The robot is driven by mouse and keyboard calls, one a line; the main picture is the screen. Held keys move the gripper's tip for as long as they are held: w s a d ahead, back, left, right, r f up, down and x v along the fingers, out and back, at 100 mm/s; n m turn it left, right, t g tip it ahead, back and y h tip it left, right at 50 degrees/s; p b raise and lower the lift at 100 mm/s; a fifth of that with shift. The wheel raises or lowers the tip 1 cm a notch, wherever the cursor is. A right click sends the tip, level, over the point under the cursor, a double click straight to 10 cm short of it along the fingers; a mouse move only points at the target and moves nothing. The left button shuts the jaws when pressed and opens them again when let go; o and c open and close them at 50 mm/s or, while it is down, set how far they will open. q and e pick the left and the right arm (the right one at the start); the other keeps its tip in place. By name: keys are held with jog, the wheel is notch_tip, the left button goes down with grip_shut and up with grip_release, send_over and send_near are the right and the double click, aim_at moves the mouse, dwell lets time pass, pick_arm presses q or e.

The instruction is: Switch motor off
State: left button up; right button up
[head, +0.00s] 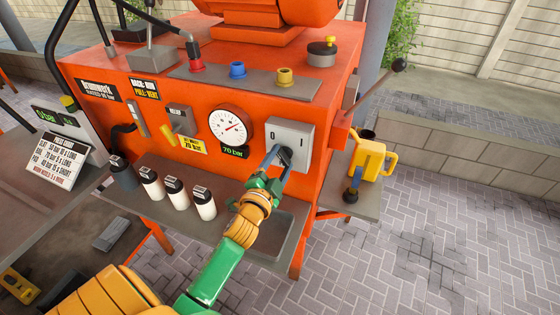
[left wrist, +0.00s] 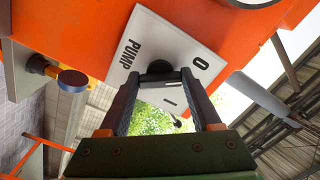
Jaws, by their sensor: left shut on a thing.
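The grey pump switch plate (head: 305,132) is on the orange machine's front, right of the pressure gauge (head: 228,126). In the left wrist view the plate (left wrist: 150,35) reads PUMP and carries O and I marks, with a dark knob (left wrist: 159,68) in its middle. My left gripper (head: 281,154) reaches up to the plate, its fingers on either side of the knob and shut on it. The fingers partly hide the knob in the head view. A display under the gauge reads 70 bar (head: 233,152). My right gripper is not in view.
Several bottles (head: 175,191) stand on the ledge below the panel. A yellow jug (head: 369,158) stands on a side shelf at right. A lever with a black ball (head: 399,65) sticks out at upper right. A grey bench (head: 85,230) is at left.

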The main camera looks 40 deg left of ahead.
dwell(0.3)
pick_arm(q)
jog(key=o, duration=1.4)
jog(key=b+v, duration=0.1)
jog(key=v, duration=0.6)
